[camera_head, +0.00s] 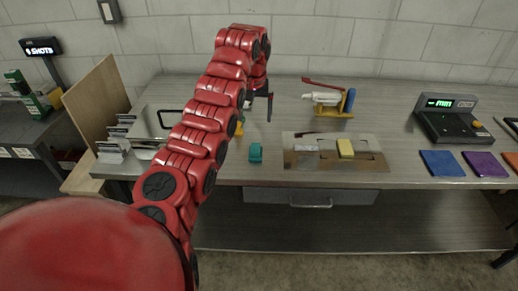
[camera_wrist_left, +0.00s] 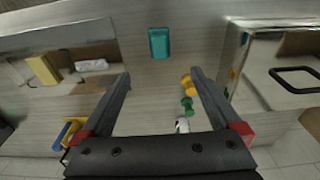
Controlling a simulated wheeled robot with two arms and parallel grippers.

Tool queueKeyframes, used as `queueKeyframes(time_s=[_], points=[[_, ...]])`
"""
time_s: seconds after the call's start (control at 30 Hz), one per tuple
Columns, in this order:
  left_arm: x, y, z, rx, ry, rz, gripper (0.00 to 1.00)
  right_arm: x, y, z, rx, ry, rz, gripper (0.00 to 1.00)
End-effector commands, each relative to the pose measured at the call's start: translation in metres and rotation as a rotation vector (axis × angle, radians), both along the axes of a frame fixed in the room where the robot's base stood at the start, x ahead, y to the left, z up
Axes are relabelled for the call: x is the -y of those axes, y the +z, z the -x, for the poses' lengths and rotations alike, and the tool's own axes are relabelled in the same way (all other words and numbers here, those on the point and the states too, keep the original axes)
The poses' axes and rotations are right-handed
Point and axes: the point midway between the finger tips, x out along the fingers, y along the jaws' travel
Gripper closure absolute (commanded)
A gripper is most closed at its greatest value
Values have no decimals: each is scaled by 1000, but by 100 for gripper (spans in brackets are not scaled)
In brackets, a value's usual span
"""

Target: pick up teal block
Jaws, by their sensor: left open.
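The teal block (camera_head: 255,153) stands on the workbench near its front edge, left of the flat tray. In the left wrist view the teal block (camera_wrist_left: 159,42) lies beyond my fingertips, roughly in line with the gap between them. My left gripper (camera_head: 262,101) is above the bench, farther back than the block and apart from it. In the wrist view the left gripper (camera_wrist_left: 160,77) has its two fingers spread with nothing held between them. My right gripper is not in view.
A flat tray (camera_head: 293,160) with a yellow block (camera_head: 345,148) lies right of the teal block. Small green and yellow pieces (camera_wrist_left: 187,95) lie near one finger. A metal box (camera_head: 160,118) stands to the left. The bench directly around the teal block is clear.

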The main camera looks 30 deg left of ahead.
Motion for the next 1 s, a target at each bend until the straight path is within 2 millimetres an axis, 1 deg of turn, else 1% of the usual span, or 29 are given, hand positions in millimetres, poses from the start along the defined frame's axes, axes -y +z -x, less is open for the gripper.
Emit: queueKeyframes(time_s=[0.03, 0.2, 0.4, 0.43, 0.5, 0.6, 0.77, 0.87, 1.0], points=[[1, -8, -1, -2, -2, 6, 3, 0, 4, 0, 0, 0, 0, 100], [1, -37, -5, 1, -3, 6, 3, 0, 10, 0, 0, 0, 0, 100], [-1, -68, -8, 1, -2, 1, 3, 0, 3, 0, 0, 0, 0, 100], [-4, -72, -8, 0, 1, 2, 3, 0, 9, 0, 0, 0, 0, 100], [-4, -86, -9, -2, -1, 3, 3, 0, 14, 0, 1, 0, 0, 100], [-6, -100, -11, 0, -1, 2, 3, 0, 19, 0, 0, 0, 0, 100], [-6, -111, -12, 2, -1, 2, 3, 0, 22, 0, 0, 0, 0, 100], [-7, -117, -13, 2, -1, 2, 3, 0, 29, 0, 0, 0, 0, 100], [-8, -133, -14, 0, -1, 2, 3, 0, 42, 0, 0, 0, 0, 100]])
